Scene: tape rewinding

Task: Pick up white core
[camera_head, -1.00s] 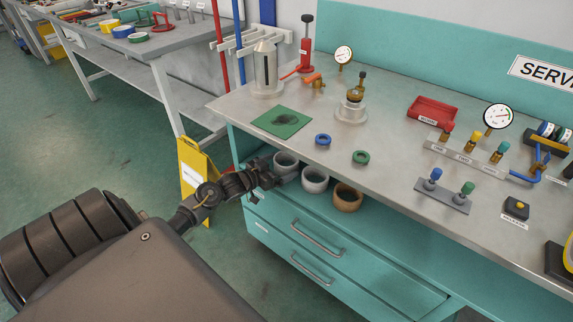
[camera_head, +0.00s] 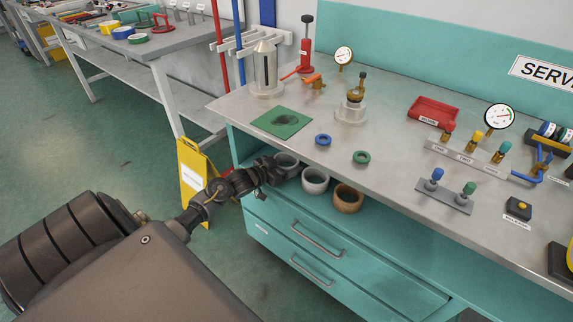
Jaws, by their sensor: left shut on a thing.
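Three ring-shaped cores sit in a row on the open shelf under the workbench top. The leftmost is a grey core (camera_head: 289,158), the middle one is a paler, whitish core (camera_head: 315,187), and the rightmost is a brown core (camera_head: 348,205). My left gripper (camera_head: 279,170) is at the leftmost, grey core and is shut on it, covering its lower left part. The exact finger contact is too small and dark to see. The whitish core stands just right of the gripper, apart from it. My right gripper is not in view.
The workbench top (camera_head: 385,150) overhangs the shelf; teal drawers (camera_head: 300,245) are below. A yellow floor sign (camera_head: 193,170) stands left of the bench, behind my forearm.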

